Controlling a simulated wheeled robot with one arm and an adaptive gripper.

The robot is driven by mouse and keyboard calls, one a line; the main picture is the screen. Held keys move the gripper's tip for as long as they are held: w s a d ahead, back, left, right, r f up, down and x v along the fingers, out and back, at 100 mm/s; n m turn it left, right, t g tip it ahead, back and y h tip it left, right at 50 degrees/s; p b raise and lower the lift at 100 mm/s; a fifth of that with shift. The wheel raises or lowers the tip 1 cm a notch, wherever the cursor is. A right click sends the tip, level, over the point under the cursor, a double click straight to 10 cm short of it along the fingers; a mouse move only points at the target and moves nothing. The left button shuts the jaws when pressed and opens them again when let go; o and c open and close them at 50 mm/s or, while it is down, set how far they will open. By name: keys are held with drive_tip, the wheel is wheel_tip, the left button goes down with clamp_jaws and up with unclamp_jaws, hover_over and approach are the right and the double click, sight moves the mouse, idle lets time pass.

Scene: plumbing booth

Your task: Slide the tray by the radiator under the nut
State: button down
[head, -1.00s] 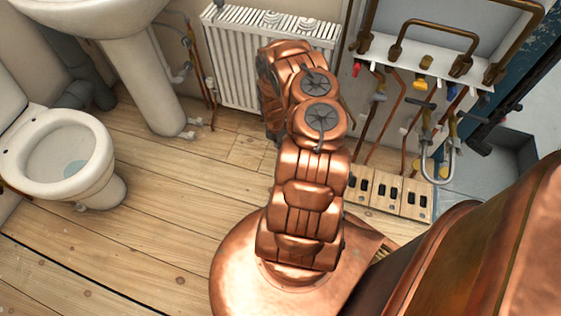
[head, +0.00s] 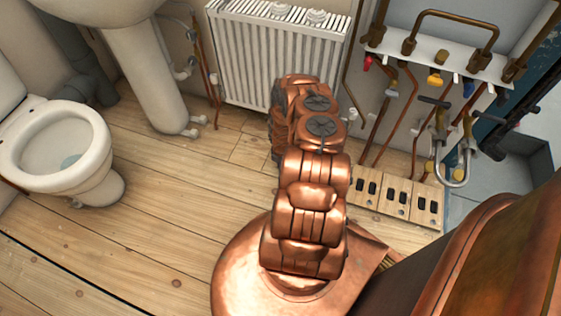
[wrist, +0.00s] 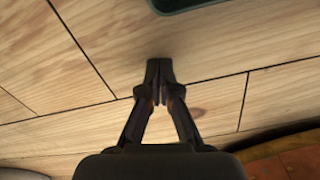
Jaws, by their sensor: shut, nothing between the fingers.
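The tray (wrist: 188,5) shows only as a dark green rim at the top edge of the wrist view, lying on the floorboards. My gripper (wrist: 160,66) is shut and empty over bare floorboards. Its tips are below the tray's rim in the picture and apart from it. In the head view, my arm hides the gripper and the tray. The white radiator (head: 262,62) stands against the wall beyond my arm. I cannot make out the nut in either view.
A toilet (head: 62,150) and a basin pedestal (head: 150,75) stand at the left. Copper pipes with valves (head: 440,115) and a slotted wooden block (head: 398,194) are at the right. The floor (head: 150,215) at left is clear.

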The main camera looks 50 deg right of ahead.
drive_tip(key=shift+w+d+b, duration=0.2)
drive_tip(key=shift+d+b, duration=0.15)
drive_tip(key=shift+d, duration=1.65)
drive_tip(key=shift+w+d, duration=0.1)
